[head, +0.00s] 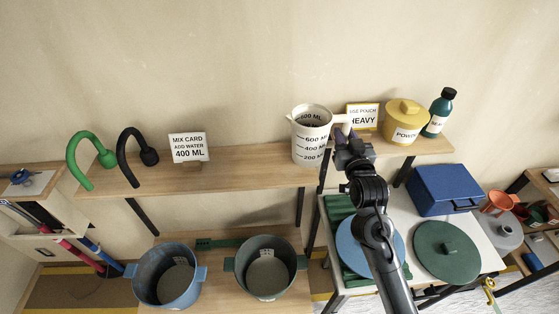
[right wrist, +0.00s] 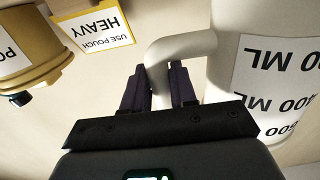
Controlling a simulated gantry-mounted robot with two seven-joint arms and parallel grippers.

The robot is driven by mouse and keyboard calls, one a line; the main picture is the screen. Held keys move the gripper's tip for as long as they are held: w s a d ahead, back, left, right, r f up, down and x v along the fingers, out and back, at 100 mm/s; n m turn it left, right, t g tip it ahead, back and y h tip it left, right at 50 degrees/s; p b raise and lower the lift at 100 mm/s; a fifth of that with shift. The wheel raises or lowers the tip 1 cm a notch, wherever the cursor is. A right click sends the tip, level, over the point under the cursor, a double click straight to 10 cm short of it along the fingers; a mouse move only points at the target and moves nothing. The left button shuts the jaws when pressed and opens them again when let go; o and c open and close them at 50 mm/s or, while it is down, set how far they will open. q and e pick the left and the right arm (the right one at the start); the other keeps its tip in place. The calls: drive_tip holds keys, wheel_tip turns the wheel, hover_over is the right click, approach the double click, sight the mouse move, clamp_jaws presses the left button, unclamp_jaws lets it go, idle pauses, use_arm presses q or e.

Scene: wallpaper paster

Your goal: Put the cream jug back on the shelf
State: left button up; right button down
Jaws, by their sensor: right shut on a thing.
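The cream jug (head: 308,138), with black millilitre marks, is upright at the right end of the long wooden shelf (head: 230,178) in the head view. I cannot tell whether its base touches the shelf. My right gripper (head: 350,142) is shut on the jug's handle, to the right of its body. In the right wrist view the jug (right wrist: 245,70) fills the right side, and its handle (right wrist: 180,45) passes between the fingers of my right gripper (right wrist: 160,85). My left gripper is not in view.
A "HEAVY" card (head: 363,116), a yellow pot (head: 403,122) and a teal bottle (head: 439,113) stand on the shelf right of the jug. A "MIX CARD" sign (head: 188,147) stands to the left, with bare shelf between it and the jug. Blue (head: 167,274) and green (head: 265,267) buckets sit below.

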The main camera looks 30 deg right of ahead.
drive_tip(key=w+a+f, duration=0.2)
drive_tip(key=w, duration=0.1)
drive_tip(key=w+a+f+p, duration=0.1)
drive_tip(key=w+a+f, duration=0.1)
drive_tip(key=w, duration=0.1)
drive_tip(key=w+a+f+p, duration=0.1)
drive_tip(key=w+a+f, duration=0.1)
drive_tip(key=shift+w+a+f, duration=0.15)
drive_tip(key=shift+w+a, duration=0.05)
drive_tip(key=shift+w, duration=0.2)
wheel_tip(320, 180, down, 3)
drive_tip(key=shift+f+p, duration=0.2)
drive_tip(key=shift+p, duration=0.35)
drive_tip(key=shift+f, duration=0.4)
drive_tip(key=shift+f, duration=0.1)
drive_tip(key=c, duration=0.9)
unclamp_jaws()
